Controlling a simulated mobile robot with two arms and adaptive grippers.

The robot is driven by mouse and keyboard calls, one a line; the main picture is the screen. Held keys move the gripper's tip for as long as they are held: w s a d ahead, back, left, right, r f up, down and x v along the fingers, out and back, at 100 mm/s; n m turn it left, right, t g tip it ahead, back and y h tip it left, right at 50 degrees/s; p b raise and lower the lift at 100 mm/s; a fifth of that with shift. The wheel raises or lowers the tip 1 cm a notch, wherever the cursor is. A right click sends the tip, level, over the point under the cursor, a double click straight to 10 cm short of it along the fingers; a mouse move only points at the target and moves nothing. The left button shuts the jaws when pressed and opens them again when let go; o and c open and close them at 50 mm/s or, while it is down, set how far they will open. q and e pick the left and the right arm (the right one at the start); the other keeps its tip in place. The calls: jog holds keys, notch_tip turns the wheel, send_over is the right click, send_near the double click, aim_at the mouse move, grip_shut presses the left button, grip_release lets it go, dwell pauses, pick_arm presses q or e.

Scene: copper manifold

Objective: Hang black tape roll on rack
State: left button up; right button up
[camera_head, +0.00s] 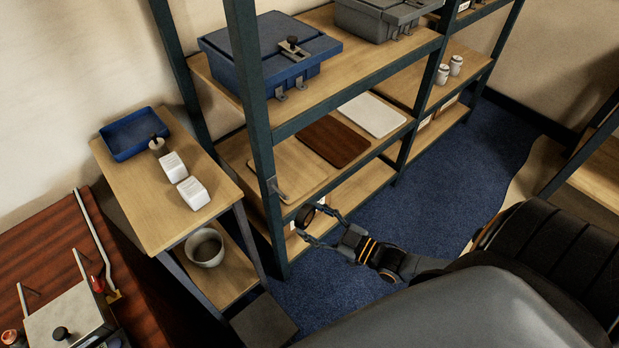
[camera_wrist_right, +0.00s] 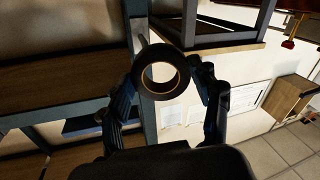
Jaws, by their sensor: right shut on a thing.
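The black tape roll (camera_head: 304,215) is held between the fingertips of my right gripper (camera_head: 308,224), in front of the rack's near post. In the right wrist view the roll (camera_wrist_right: 160,50) faces the camera, its open hole showing brown inside, with the fingers of my right gripper (camera_wrist_right: 166,80) on both sides. The dark green metal rack (camera_head: 259,130) has wooden shelves. A small light metal bracket or peg (camera_head: 274,187) shows on its near post, up and left of the roll. The roll appears apart from it. My left gripper is not in view.
Blue bin (camera_head: 262,60) and grey bin (camera_head: 372,22) stand on the upper shelf; boards, including a brown one (camera_head: 332,140), lie below. A side table (camera_head: 140,195) with a blue tray (camera_head: 128,135) stands left. Blue carpet (camera_head: 430,215) is clear right of the rack.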

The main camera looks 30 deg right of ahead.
jog(key=shift+w+d, duration=0.1)
jog(key=w+a+f+b, duration=0.1)
jog(key=w+f+b, duration=0.1)
jog(key=w+b, duration=0.4)
jog(key=shift+w+a+b, duration=0.3)
jog(key=shift+w+b, duration=0.05)
jog(key=shift+w, duration=1.95)
jog(key=shift+f, duration=0.1)
jog(key=o, duration=1.2)
